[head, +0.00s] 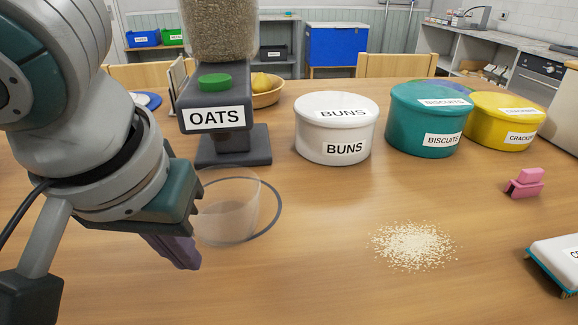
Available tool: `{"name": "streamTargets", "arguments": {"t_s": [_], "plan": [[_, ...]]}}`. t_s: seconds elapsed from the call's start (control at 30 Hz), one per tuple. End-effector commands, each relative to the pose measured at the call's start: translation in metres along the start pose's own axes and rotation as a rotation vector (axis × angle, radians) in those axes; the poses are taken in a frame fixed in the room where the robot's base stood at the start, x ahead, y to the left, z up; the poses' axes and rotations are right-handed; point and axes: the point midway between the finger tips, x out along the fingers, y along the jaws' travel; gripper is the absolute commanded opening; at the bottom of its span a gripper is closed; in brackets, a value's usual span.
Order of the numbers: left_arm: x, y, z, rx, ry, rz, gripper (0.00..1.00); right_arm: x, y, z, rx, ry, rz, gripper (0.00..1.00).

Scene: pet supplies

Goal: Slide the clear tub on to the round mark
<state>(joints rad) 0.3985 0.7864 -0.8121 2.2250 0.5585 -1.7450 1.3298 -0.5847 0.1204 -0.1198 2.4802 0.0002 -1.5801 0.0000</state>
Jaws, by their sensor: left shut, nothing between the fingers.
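The clear tub (228,212) is a see-through, empty-looking cup standing upright on the table below the oats dispenser (216,118). The round mark (281,208) is a thin dark ring on the table. Its right arc shows clear of the tub, and the tub overlaps its left part; my gripper hides some of the left side, so I cannot tell how much of the base lies inside. My left gripper (180,255) is shut and empty, its purple fingers low at the tub's left side. I cannot tell whether they touch it. My right gripper is not in view.
Tubs labelled buns (336,130), biscuits (428,122) and crackers (503,125) stand at the back right. A pile of oats (413,246) lies right of the mark. A pink clip (525,183) and a brush (558,262) are at the far right. Table between mark and pile is clear.

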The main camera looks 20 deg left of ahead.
Motion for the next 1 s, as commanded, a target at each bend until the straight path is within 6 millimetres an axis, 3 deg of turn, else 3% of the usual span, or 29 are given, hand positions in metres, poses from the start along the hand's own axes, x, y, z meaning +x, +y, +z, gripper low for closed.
{"name": "streamTargets", "arguments": {"t_s": [0.03, 0.23, 0.3, 0.5, 1.0], "plan": [[0.015, -0.001, 0.001, -0.002, -0.003, -0.004, 0.0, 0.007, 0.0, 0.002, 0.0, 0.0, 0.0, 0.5], [0.056, 0.0, 0.001, -0.001, -0.002, -0.002, 0.0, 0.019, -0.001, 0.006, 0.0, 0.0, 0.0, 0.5], [0.054, 0.0, -0.015, -0.002, 0.005, 0.0, 0.0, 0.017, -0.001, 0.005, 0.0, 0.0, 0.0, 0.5], [0.06, 0.0, -0.034, 0.001, 0.002, 0.001, 0.0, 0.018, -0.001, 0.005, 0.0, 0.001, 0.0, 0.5], [0.06, 0.0, -0.042, 0.0, 0.001, 0.001, 0.0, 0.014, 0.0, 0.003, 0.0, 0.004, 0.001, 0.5]]}}
